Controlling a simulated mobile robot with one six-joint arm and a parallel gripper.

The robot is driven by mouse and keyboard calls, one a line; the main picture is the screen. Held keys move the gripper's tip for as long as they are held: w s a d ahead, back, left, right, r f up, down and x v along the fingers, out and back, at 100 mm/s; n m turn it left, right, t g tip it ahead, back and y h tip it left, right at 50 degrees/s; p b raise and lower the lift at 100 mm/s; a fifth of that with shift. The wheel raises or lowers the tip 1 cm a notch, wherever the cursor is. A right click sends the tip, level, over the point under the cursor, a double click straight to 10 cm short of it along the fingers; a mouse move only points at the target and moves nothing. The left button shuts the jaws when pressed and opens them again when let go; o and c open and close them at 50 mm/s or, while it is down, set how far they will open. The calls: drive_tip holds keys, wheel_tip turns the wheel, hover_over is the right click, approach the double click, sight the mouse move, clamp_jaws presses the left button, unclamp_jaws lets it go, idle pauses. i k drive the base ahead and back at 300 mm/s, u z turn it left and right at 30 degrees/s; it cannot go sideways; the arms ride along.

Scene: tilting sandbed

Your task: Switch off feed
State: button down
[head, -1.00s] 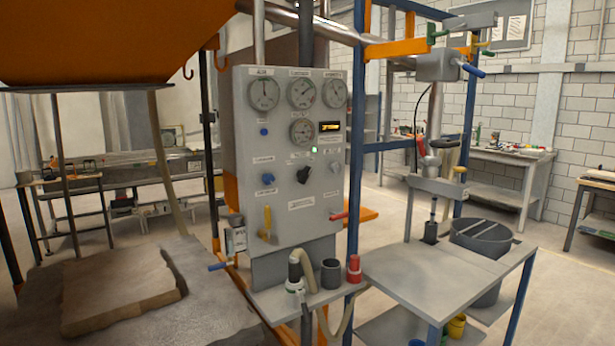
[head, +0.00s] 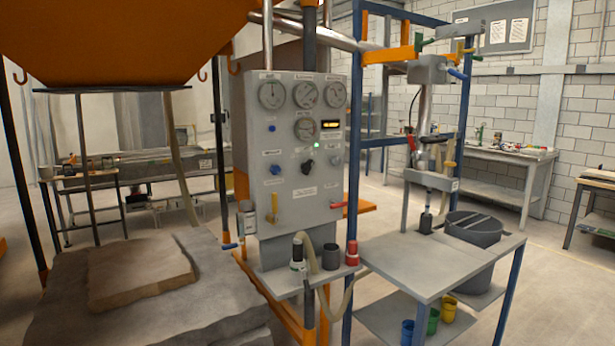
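The grey control panel (head: 253,205) stands upright near the middle of the head view. A black rotary knob (head: 307,167) sits at its centre right, below a lit green lamp (head: 316,146). The labels are too small to read, so I cannot tell which control is the feed. My gripper is not in view.
An orange hopper (head: 110,40) hangs at upper left above a stone slab (head: 140,275). A small shelf with a hose and cups juts out below the panel. A grey side table (head: 440,262) and a dark bin (head: 477,245) stand at right. Open floor lies farther right.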

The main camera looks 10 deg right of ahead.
sight(306, 167)
drive_tip(key=k, duration=0.8)
drive_tip(key=u, duration=0.25)
drive_tip(key=i, duration=0.7)
drive_tip(key=u, duration=0.5)
drive_tip(key=i, duration=0.85)
drive_tip(key=u, duration=0.2)
